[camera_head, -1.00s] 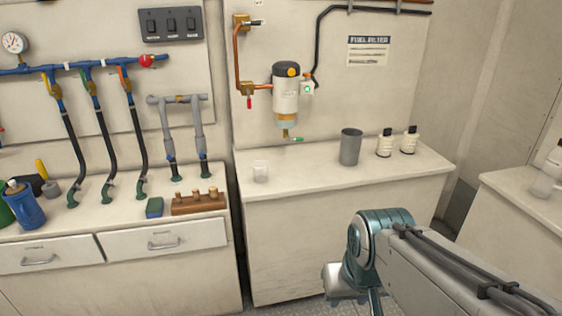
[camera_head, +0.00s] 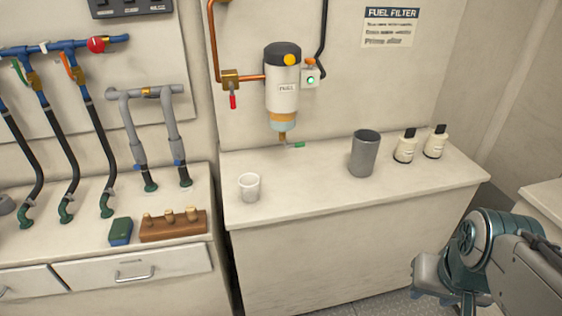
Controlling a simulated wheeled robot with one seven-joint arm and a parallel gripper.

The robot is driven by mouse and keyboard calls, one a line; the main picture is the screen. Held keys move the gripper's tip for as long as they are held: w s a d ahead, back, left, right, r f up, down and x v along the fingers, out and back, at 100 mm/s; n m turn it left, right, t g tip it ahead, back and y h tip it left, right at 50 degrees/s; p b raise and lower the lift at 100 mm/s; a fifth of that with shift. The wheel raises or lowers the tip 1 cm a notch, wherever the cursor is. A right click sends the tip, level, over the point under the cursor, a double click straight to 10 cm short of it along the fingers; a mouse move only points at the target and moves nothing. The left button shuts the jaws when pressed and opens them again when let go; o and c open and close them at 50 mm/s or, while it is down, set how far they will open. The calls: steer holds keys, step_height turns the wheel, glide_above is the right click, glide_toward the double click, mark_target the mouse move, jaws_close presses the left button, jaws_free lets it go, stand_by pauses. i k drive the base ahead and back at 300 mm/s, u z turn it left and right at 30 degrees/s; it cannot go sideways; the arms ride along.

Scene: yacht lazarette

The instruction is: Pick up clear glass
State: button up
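A small whitish, translucent cup (camera_head: 249,188), which looks like the clear glass, stands upright on the left part of the middle counter (camera_head: 335,186). My arm comes in from the lower right. The part of my gripper (camera_head: 447,293) that shows is low in front of the counter, well to the right of the cup and apart from it. Its fingertips cannot be made out clearly, so its opening is unclear.
A grey tumbler (camera_head: 364,154) and two small bottles (camera_head: 405,147) stand to the right on the counter. A fuel filter (camera_head: 283,82) with a green-handled drain hangs above. A wooden plug rack (camera_head: 173,226) and a sponge (camera_head: 121,231) lie on the left counter.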

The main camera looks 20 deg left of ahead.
mark_target(248, 183)
steer(key=u, duration=0.35)
steer(key=i, duration=0.7)
steer(key=u, duration=1)
steer(key=i, duration=0.3)
steer(key=u, duration=0.25)
